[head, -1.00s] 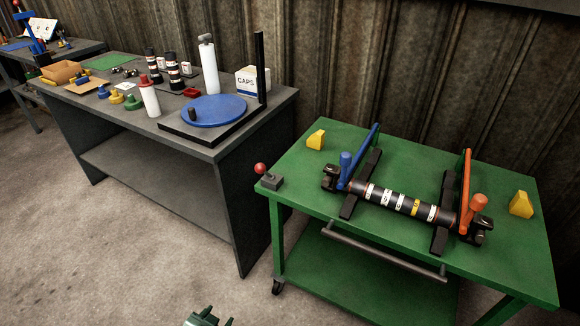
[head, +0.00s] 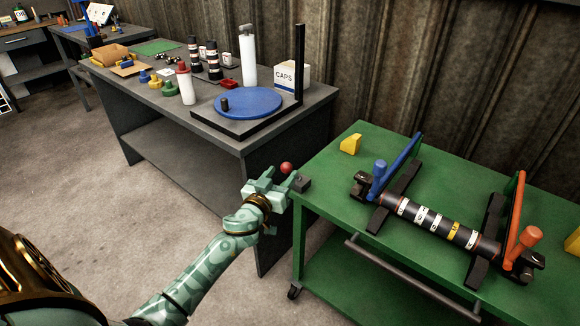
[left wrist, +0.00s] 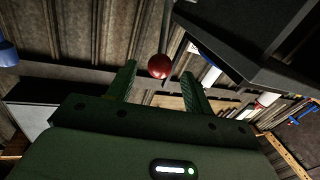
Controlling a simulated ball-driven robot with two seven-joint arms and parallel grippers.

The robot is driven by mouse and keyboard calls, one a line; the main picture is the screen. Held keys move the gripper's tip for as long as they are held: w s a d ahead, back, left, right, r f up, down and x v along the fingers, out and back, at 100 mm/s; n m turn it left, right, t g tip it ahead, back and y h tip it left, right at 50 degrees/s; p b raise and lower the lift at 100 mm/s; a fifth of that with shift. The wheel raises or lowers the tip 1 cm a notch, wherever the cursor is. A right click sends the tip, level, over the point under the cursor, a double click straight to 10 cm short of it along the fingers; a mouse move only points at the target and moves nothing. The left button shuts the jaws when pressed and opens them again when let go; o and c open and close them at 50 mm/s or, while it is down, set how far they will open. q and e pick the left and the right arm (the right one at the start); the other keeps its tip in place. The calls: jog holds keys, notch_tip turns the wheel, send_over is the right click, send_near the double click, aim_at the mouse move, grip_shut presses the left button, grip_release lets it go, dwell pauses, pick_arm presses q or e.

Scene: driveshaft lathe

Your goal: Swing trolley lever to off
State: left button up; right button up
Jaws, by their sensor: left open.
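The trolley lever has a red ball knob (head: 286,168) on a short stem. It rises from a dark grey base (head: 301,183) on the near left corner of the green trolley (head: 335,200). My left gripper (head: 283,186) is open at the lever, with its fingers pointing towards the knob. In the left wrist view the red knob (left wrist: 159,66) shows beyond and between the two green fingertips (left wrist: 163,80), with its thin stem above it in the picture. I cannot tell whether a finger touches it. My right gripper is not in view.
A driveshaft (head: 440,222) lies across dark supports on the trolley, between a blue clamp (head: 398,160) and an orange clamp (head: 520,232). A grey bench (head: 215,135) with a blue turntable (head: 248,103) stands close behind my left gripper. Floor at left is clear.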

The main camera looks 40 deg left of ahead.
pick_arm(q)
jog(key=w, duration=0.4)
jog(key=shift+w+a+f+b, duration=0.15)
jog(key=shift+w+a+b, duration=0.15)
jog(key=shift+a+b, duration=0.1)
jog(key=shift+w+a, duration=0.1)
jog(key=shift+w, duration=0.4)
